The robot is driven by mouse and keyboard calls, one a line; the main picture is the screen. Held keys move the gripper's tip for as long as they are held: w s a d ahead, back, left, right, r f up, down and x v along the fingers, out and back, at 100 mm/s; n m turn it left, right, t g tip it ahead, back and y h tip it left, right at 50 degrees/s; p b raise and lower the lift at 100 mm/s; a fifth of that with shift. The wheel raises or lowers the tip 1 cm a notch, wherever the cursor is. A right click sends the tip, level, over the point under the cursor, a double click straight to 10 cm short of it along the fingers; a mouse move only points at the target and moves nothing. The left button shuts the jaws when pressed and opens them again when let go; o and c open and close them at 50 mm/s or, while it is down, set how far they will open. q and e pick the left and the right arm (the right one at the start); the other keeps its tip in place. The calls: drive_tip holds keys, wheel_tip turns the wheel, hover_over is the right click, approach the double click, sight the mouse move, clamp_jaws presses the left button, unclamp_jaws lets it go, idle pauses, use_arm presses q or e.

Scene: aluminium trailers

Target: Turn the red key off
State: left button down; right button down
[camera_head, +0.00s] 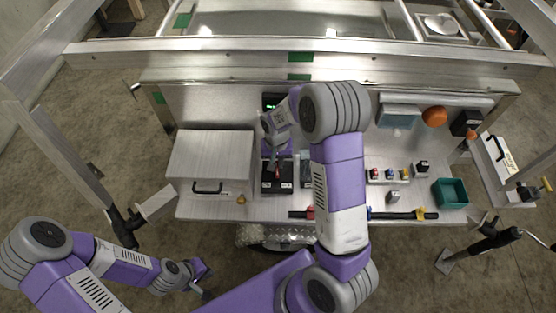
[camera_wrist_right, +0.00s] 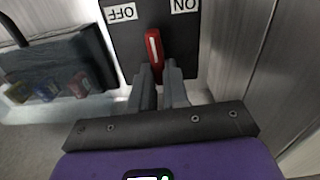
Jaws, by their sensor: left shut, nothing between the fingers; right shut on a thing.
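The red key (camera_wrist_right: 155,50) is set in a black switch plate (camera_wrist_right: 120,40) in the right wrist view. The plate reads OFF on the left and ON on the right, both upside down in this view. The key stands nearly upright there, between the two words. My right gripper (camera_wrist_right: 160,88) is shut on the key's near end. In the head view the black switch box (camera_head: 270,189) sits on the metal bench, below my right wrist. My left gripper (camera_head: 205,283) is shut and empty, low on the left, away from the bench.
A metal box with a black handle (camera_head: 207,187) stands left of the switch box. Right of my arm are several small coloured switches (camera_head: 389,175), a green bin (camera_head: 450,192) and an orange ball-like thing (camera_head: 434,117). A black bar (camera_head: 400,215) lies along the front edge.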

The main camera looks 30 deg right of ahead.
drive_tip(key=n, duration=0.4)
drive_tip(key=shift+w+a+n+p, duration=0.1)
drive_tip(key=shift+a+n+p, duration=0.15)
drive_tip(key=shift+n+p, duration=0.1)
drive_tip(key=shift+a+n+p, duration=0.25)
drive_tip(key=shift+n+p, duration=0.05)
drive_tip(key=shift+n, duration=1.45)
drive_tip(key=c, duration=1.1)
unclamp_jaws()
wheel_tip(320, 180, up, 8)
drive_tip(key=shift+f+p, duration=0.15)
drive_tip(key=shift+p, duration=0.85)
drive_tip(key=shift+f, duration=0.1)
